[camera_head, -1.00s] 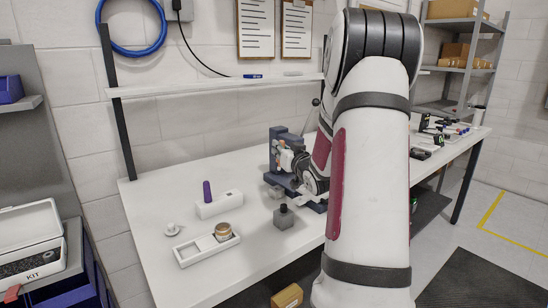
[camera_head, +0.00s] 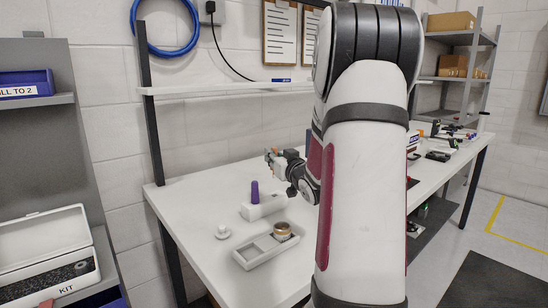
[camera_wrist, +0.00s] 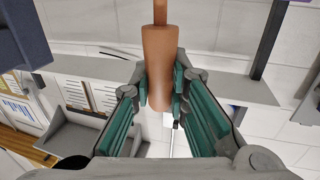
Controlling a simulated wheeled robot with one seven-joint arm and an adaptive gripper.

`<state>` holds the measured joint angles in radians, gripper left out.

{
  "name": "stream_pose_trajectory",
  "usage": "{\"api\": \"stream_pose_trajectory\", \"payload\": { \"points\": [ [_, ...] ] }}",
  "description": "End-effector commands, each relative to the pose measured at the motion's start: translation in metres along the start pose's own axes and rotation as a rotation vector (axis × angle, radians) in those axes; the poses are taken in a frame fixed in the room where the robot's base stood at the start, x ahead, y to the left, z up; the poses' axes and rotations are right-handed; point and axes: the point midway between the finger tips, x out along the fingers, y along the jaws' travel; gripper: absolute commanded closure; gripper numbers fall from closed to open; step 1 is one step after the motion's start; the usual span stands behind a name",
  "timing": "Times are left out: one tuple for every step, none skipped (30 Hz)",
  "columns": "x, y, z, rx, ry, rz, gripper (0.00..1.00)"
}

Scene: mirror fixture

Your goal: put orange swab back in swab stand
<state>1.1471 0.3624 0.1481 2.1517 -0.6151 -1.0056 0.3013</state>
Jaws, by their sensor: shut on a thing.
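My gripper (camera_wrist: 163,92) is shut on the orange swab's handle (camera_wrist: 160,55) in the wrist view. The handle's thinner shaft runs out of the top of the picture, so its far end is hidden. In the head view, my gripper (camera_head: 274,158) is above the table's back part, with a small bit of orange at its fingers. The white swab stand (camera_head: 264,207) is below and left of it, apart from it. A purple swab (camera_head: 255,191) stands upright in the stand.
A white tray (camera_head: 251,258) with a brass round part (camera_head: 282,231) lies in front of the stand. A small white knob (camera_head: 222,232) is to the left. The table's left part (camera_head: 190,205) is clear. A shelf rail (camera_head: 230,87) runs along the wall. My arm hides the table's middle.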

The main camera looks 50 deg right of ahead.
Motion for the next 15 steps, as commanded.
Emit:
{"api": "stream_pose_trajectory", "payload": {
  "points": [
    [0.0,0.0,0.0,0.0,0.0,0.0,1.0],
    [0.0,0.0,0.0,0.0,0.0,0.0,1.0],
    [0.0,0.0,0.0,0.0,0.0,0.0,1.0],
    [0.0,0.0,0.002,0.0,0.0,0.001,1.0],
    [0.0,0.0,0.003,0.0,0.0,0.001,1.0],
    [0.0,0.0,0.006,0.0,0.0,0.001,1.0],
    [0.0,0.0,0.008,0.001,-0.001,0.0,1.0],
    [0.001,0.0,0.01,0.001,-0.001,0.0,1.0],
    [0.001,0.0,0.013,0.001,-0.002,0.0,1.0],
    [0.001,-0.001,0.016,0.001,-0.002,0.0,1.0],
    [0.001,-0.001,0.019,0.001,-0.002,0.0,1.0],
    [0.001,-0.001,0.023,0.001,-0.002,0.0,1.0],
    [0.001,-0.001,0.026,0.001,-0.001,0.0,1.0],
    [0.001,-0.001,0.029,0.001,-0.001,0.0,1.0],
    [0.001,-0.001,0.033,0.001,-0.001,-0.001,1.0]
  ]
}}
